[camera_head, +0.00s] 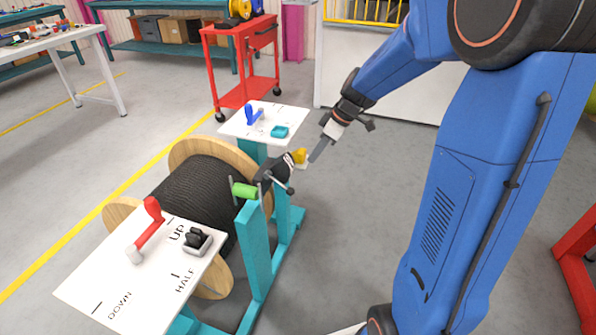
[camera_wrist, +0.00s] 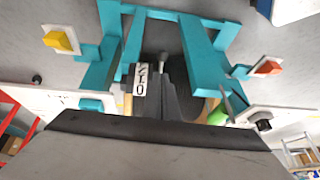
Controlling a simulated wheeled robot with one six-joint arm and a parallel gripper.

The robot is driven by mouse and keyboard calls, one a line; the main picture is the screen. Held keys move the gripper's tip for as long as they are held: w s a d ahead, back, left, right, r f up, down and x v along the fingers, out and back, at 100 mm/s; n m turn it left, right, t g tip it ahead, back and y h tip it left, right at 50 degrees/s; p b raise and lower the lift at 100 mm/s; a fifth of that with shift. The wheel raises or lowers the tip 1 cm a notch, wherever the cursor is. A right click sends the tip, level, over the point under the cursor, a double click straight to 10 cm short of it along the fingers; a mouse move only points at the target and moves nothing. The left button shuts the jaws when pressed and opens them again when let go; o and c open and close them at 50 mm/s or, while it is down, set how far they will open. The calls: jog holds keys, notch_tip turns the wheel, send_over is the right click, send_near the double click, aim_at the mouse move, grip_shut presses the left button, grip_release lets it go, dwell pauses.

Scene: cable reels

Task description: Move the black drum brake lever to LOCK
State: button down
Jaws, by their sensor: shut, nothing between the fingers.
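The drum of black cable (camera_head: 195,195) lies between wooden flanges on a teal stand. At its right end a dark assembly with a short bar (camera_head: 282,186) sits at the hub, beside a green cylinder (camera_head: 244,191). I cannot tell for sure whether this bar is the brake lever, and no LOCK marking is legible. My gripper (camera_head: 315,156) is shut and empty, pointing down-left, close to a yellow block (camera_head: 299,156) beside that assembly; contact is unclear. In the wrist view the fingers (camera_wrist: 163,64) point at the teal frame (camera_wrist: 205,55).
A front white panel (camera_head: 100,275) marked UP, HALF and DOWN bears a red lever (camera_head: 148,228) and a black switch (camera_head: 197,242). A rear white panel (camera_head: 240,125) has a blue lever (camera_head: 254,115) and a teal block (camera_head: 279,131). A red cart (camera_head: 243,100) stands behind.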

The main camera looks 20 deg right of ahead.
aim_at(293, 189)
jog(key=x, duration=1.4)
jog(key=shift+s, duration=0.2)
jog(key=shift+a, duration=0.1)
jog(key=shift+x, duration=0.9)
jog(key=shift+s+f, duration=0.15)
jog(key=shift+s, duration=0.1)
